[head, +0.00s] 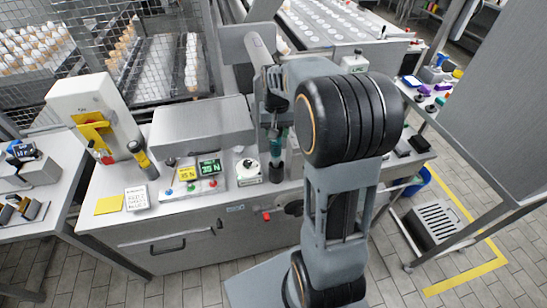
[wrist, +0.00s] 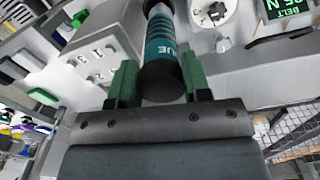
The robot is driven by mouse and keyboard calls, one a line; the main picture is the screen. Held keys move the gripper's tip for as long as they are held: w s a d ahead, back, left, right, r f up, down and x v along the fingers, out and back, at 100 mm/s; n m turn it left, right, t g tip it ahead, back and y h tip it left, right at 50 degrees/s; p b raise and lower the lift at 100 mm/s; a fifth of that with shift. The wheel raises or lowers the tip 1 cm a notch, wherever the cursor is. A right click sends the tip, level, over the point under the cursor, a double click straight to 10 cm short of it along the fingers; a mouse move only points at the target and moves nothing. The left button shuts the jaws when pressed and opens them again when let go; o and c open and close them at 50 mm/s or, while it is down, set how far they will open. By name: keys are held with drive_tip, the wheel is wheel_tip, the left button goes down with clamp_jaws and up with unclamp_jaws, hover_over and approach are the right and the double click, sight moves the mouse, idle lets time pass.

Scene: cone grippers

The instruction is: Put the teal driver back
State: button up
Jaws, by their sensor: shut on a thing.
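The teal driver (wrist: 161,48) has a teal body with pale lettering and a black end cap. In the wrist view it runs from between the green fingers toward the top edge. My gripper (wrist: 159,82) is shut on it near the black end. In the head view the teal driver (head: 276,143) hangs roughly upright under my gripper (head: 274,126), above the right part of the steel bench (head: 225,205). My arm hides part of the bench beside it. I cannot tell whether its lower end touches anything.
A yellow-and-black driver (head: 144,159) stands at the bench's left. A control panel with green display (head: 209,168) and a round white dial (head: 248,171) are close left of the held driver. A grey box housing (head: 203,125) stands behind them. A wire-mesh guard (head: 105,40) is at back left.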

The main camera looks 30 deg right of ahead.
sight(277, 149)
drive_tip(key=f, duration=0.3)
drive_tip(key=shift+d+f, duration=0.2)
drive_tip(key=shift+f, duration=0.2)
drive_tip(key=shift+f+p, duration=0.3)
drive_tip(key=shift+f, duration=1.7)
drive_tip(key=o, duration=0.7)
drive_tip(key=shift+o, duration=0.2)
wheel_tip(277, 149, up, 11)
drive_tip(key=shift+r+b, duration=0.2)
drive_tip(key=shift+b, duration=0.1)
drive_tip(key=shift+s+a+r, duration=0.15)
drive_tip(key=shift+a+r, duration=0.05)
drive_tip(key=shift+r, duration=0.15)
drive_tip(key=s+a+n+t, duration=0.2)
drive_tip(key=s+a, duration=0.2)
drive_tip(key=s, duration=0.3)
drive_tip(key=s+a+n+t, duration=0.2)
drive_tip(key=s+a, duration=0.3)
drive_tip(key=s, duration=0.3)
drive_tip(key=shift+s+r, duration=0.2)
drive_tip(key=shift+r, duration=0.15)
